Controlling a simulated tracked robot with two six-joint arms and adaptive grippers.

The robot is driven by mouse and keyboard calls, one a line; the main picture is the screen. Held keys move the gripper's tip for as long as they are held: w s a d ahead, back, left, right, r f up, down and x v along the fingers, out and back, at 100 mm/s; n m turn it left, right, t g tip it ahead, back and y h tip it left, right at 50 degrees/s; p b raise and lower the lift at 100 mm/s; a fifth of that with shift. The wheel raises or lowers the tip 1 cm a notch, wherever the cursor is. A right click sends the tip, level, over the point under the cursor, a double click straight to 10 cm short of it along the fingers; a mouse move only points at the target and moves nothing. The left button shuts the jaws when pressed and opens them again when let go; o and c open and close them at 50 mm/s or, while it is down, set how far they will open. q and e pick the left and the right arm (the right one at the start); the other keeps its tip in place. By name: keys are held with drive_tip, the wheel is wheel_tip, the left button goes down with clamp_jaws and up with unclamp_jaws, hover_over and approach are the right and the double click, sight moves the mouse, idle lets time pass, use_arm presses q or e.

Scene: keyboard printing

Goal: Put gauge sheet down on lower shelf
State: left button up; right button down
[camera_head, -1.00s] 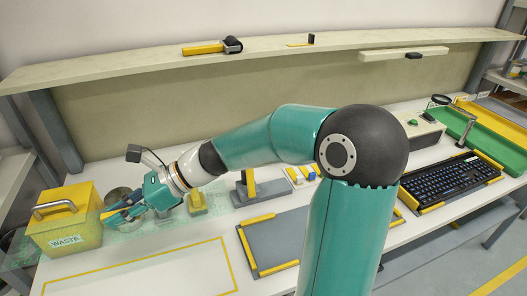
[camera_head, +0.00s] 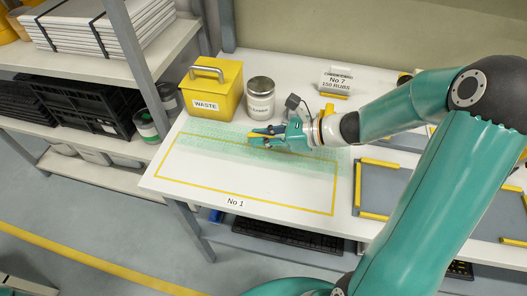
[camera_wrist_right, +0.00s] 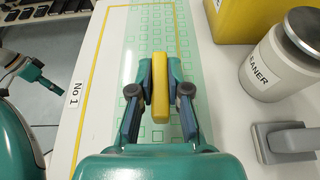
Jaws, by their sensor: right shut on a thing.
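The gauge sheet (camera_head: 225,141) is a clear green sheet printed with small squares. It lies level over the white table's far side, and I cannot tell whether it touches the tabletop. My right gripper (camera_head: 256,137) is shut on the sheet's yellow handle. The wrist view shows the handle (camera_wrist_right: 160,92) between both fingers and the sheet (camera_wrist_right: 150,35) stretching ahead beneath it. A low shelf (camera_head: 330,258) under the table carries dark trays. The rack at left also has a low shelf (camera_head: 98,172). A teal arm part, likely my left gripper (camera_wrist_right: 38,78), shows at the wrist view's left edge.
A yellow waste box (camera_head: 212,92) and a cleaner tin (camera_head: 260,100) stand just behind the sheet. A yellow-outlined area (camera_head: 235,187) marked No 1 is bare in front. A rack post (camera_head: 130,60) rises at left. Grey mats (camera_head: 385,190) lie at right.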

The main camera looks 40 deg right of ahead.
sight(262, 151)
drive_tip(key=shift+f+b, duration=0.3)
drive_tip(key=shift+f, duration=2.5)
drive_tip(key=c, duration=1.1)
unclamp_jaws()
drive_tip(key=shift+c, duration=0.2)
drive_tip(key=shift+r, duration=0.1)
